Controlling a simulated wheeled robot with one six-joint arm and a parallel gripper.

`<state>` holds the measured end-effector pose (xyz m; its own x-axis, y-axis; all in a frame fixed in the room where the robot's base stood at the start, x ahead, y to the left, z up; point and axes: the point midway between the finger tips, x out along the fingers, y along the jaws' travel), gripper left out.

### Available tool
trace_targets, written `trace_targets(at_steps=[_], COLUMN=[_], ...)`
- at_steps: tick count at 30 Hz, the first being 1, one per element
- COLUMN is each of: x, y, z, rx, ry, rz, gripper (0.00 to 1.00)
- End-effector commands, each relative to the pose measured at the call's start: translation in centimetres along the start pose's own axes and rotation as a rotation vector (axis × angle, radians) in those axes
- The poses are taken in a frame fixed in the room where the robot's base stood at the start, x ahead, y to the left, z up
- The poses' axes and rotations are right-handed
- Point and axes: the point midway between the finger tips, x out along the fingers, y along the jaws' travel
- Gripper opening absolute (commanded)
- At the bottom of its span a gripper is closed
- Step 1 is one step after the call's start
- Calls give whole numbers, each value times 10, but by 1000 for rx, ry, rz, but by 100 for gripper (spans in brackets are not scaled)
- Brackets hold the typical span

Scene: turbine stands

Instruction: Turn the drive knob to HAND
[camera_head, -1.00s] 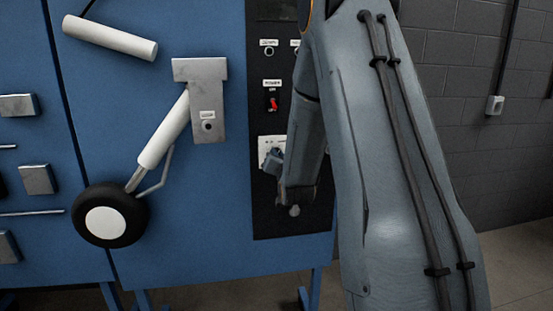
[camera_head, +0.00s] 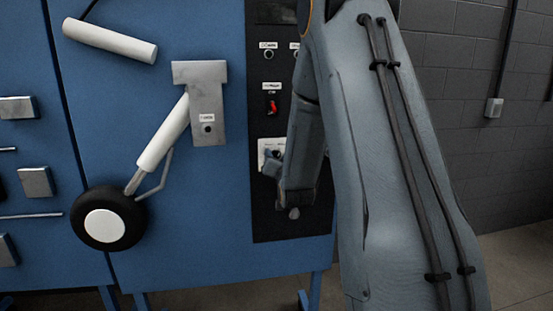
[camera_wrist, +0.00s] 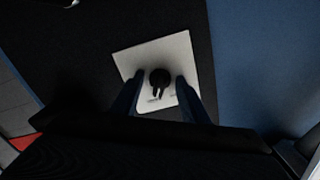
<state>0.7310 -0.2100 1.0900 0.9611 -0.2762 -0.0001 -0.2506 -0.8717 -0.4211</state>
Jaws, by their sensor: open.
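The drive knob (camera_wrist: 159,79) shows in the wrist view as a dark round knob on a pale square plate (camera_wrist: 141,54). My gripper (camera_wrist: 159,80) is open, with one finger on each side of the knob. Gaps show between the fingers and the knob, and I cannot tell how far past the fingertips it lies. The plate's lettering is too dark and small to read. In the head view my gripper (camera_head: 273,163) is in front of the plate (camera_head: 264,148) on the black control strip, and the knob is hidden behind it.
Above the plate on the black strip (camera_head: 270,120) is a red power switch (camera_head: 272,107). To the left, a landing-gear leg with a black wheel (camera_head: 109,216) stands out from the blue panel (camera_head: 210,240). A grey block wall (camera_head: 455,130) is at the right.

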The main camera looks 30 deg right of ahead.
Motion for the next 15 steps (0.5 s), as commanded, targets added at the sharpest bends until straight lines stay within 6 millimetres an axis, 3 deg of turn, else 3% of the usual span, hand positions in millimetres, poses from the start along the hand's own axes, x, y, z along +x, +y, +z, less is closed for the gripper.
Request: trace_targets(at_steps=[15], x=[-35], y=[0], z=[0], rx=[0], ry=[-1], rz=[1], gripper=[41])
